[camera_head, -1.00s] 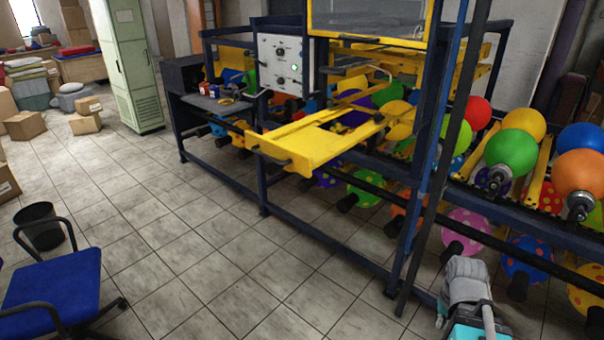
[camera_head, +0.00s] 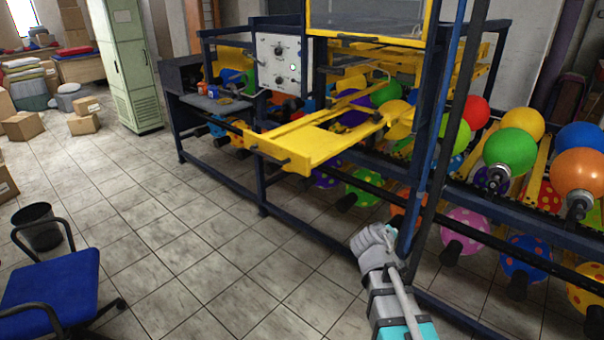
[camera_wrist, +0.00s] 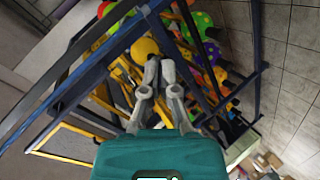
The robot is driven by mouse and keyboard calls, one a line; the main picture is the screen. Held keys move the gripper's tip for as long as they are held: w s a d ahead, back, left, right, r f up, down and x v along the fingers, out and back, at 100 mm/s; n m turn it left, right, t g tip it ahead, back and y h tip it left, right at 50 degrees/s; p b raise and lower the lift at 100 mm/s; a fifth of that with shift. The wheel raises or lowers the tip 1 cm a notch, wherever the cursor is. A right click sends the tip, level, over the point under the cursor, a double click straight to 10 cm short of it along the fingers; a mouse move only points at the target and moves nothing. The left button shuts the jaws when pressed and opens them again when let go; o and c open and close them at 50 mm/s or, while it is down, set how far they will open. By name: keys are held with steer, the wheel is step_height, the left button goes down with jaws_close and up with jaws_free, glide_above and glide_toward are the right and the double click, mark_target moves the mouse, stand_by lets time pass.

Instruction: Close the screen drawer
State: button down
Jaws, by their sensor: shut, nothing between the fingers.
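The screen drawer (camera_head: 312,150), a flat yellow tray with dark handles on its front edge, sticks out from the dark blue machine frame in the head view. My gripper (camera_wrist: 160,68) shows in the wrist view with its grey fingers close together, shut and empty. Yellow machine parts and balloons lie beyond the fingertips; I see no contact with them. In the head view my grey and teal arm is at the lower middle, below and right of the drawer and apart from it. The fingers are not clear there.
A blue upright post (camera_head: 435,130) stands between my arm and the balloon racks at right. A white control panel (camera_head: 285,63) is above the drawer. A blue chair (camera_head: 52,290) and black bin (camera_head: 38,228) stand at left. The tiled floor before the machine is clear.

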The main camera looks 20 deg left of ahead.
steer(key=a+r+n+t+y, duration=0.1)
steer(key=a+r+n+y, duration=0.1)
steer(key=a, duration=0.8)
steer(key=s+a+r+n+t+y, duration=0.1)
steer(key=a+r+n+t+y, duration=0.1)
steer(key=a+n+y, duration=0.3)
steer(key=s+a+r+n+t+y, duration=0.1)
steer(key=a+r+n+y, duration=0.2)
steer(key=a+n, duration=0.4)
steer(key=a+r, duration=0.1)
steer(key=a, duration=0.6)
steer(key=shift+s+a+r+t+y, duration=0.15)
steer(key=shift+a+r+t+y, duration=0.05)
steer(key=shift+a+t+y, duration=0.2)
glide_toward(299, 165)
steer(key=w+a, duration=0.2)
steer(key=a, duration=0.2)
steer(key=w, duration=0.1)
steer(key=w+d, duration=0.1)
steer(key=shift+w+d+f, duration=0.1)
steer(key=shift+w, duration=0.25)
steer(key=shift+w+d, duration=0.25)
steer(key=shift+w, duration=0.35)
